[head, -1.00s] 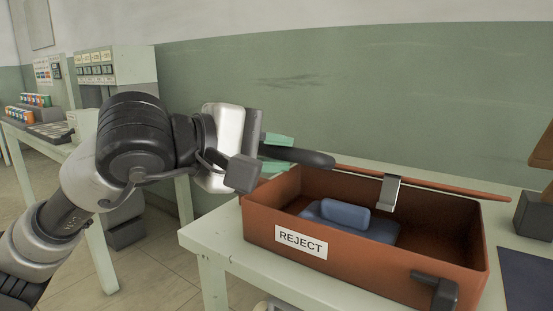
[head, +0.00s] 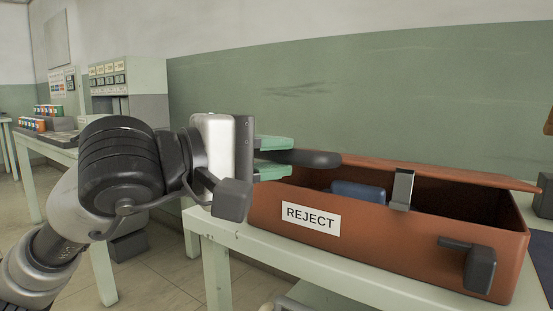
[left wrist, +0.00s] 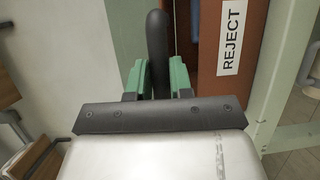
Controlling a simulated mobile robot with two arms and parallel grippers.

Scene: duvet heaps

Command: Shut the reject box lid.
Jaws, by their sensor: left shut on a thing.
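The reject box (head: 380,245) is an orange-brown open-topped box with a white REJECT label, standing on a pale green table. Its lid (head: 460,176) shows as a thin strip along the back of the opening, so the box stands open; its exact angle is hard to judge. My left gripper (head: 275,157), with green fingers, is shut on a dark rounded bar (head: 315,158) at the lid's left end. The wrist view shows this bar (left wrist: 157,40) between the fingers, beside the box (left wrist: 222,95). Whether it joins the lid is hidden.
A blue object (head: 358,191) lies inside the box, partly behind the front rim. A dark catch (head: 478,265) sits on the box front. The pale table (head: 230,236) has bare room at its left end. Shelves and another table stand at the back left.

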